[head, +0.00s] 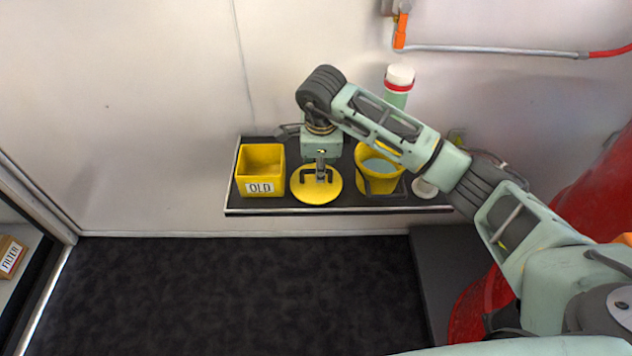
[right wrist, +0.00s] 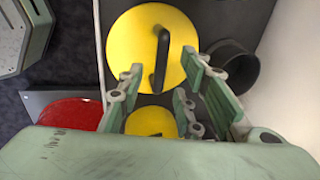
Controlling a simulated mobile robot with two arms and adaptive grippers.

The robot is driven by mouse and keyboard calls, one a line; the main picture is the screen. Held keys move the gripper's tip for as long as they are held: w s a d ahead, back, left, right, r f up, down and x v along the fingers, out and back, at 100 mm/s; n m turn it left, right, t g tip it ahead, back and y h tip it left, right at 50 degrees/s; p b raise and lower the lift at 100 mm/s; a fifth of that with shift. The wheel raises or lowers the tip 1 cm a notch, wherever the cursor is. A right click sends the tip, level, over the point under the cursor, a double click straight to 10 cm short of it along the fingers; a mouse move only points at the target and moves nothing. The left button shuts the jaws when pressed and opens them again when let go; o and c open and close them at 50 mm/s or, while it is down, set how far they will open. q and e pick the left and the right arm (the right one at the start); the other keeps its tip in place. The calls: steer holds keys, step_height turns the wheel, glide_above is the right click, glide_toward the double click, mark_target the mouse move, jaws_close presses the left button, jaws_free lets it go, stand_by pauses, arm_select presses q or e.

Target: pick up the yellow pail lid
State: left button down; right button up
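The yellow pail lid (head: 306,193) is a round disc with a dark handle. In the head view it lies on the dark shelf between the yellow OLD bin and the yellow pail (head: 377,184). In the right wrist view the lid (right wrist: 125,50) shows its black bar handle (right wrist: 161,62) upright in the picture. My right gripper (head: 320,168) points down over the lid. In the right wrist view its fingers (right wrist: 160,76) are apart, with the handle in line with the gap between them. Whether they touch the handle cannot be told. My left gripper is not in view.
The yellow bin labelled OLD (head: 258,165) stands close left of the lid. A bottle with a white and red cap (head: 399,77) stands behind the pail. The shelf (head: 300,211) meets the wall. A red tank (head: 600,190) is at the right.

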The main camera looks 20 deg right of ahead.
steer(key=f, duration=0.3)
steer(key=shift+w+d, duration=0.1)
steer(key=shift+w, duration=0.2)
steer(key=shift+r, duration=0.15)
jaws_close()
